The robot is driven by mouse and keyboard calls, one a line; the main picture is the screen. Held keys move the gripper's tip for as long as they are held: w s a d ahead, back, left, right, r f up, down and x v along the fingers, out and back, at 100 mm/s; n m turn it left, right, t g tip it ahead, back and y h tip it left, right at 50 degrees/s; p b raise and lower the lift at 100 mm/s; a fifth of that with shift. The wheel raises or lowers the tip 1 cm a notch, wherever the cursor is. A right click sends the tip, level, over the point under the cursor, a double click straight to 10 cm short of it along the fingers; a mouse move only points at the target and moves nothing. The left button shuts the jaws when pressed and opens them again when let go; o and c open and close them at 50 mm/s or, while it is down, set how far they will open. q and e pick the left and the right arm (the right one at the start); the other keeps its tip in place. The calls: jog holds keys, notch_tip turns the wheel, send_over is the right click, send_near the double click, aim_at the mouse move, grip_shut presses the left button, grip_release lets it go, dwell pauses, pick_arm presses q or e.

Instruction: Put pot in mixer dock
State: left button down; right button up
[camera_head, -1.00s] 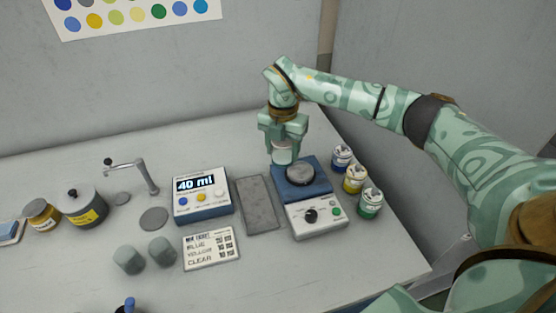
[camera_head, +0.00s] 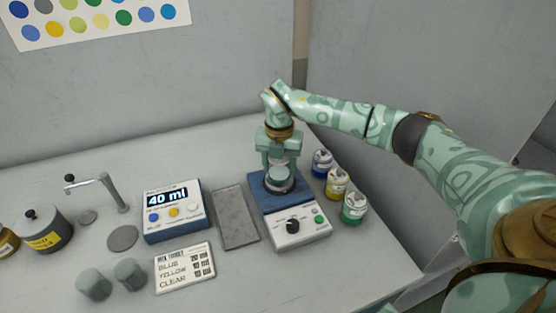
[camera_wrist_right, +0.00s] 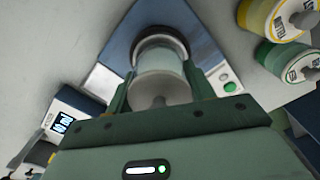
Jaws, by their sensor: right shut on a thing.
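The pot (camera_head: 279,173) is a small pale, see-through cup under my right gripper (camera_head: 279,160). The right gripper is shut on it, with a finger on each side in the right wrist view. The mixer dock (camera_head: 265,201) is a blue and white unit with a dark round seat, a black knob and a green button. The pot is upright over the round seat, its base at the dark ring in the right wrist view (camera_wrist_right: 160,68). I cannot tell whether it rests fully in the seat. My left gripper is not in view.
Blue, yellow and green paint jars (camera_head: 338,184) stand close to the right of the dock. A grey tray (camera_head: 236,218) and the 40 ml display unit (camera_head: 172,210) are to its left. A label card (camera_head: 185,268) and two grey-green cups (camera_head: 94,285) sit in front.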

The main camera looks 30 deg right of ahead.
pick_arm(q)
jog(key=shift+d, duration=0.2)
pick_arm(e)
jog(key=shift+f, duration=0.25)
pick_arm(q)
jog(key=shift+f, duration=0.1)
pick_arm(e)
jog(key=shift+f, duration=0.4)
jog(key=o, duration=1.6)
jog(key=shift+c, duration=0.2)
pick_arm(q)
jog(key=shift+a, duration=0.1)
pick_arm(e)
notch_tip(320, 180, up, 11)
jog(key=p, duration=0.9)
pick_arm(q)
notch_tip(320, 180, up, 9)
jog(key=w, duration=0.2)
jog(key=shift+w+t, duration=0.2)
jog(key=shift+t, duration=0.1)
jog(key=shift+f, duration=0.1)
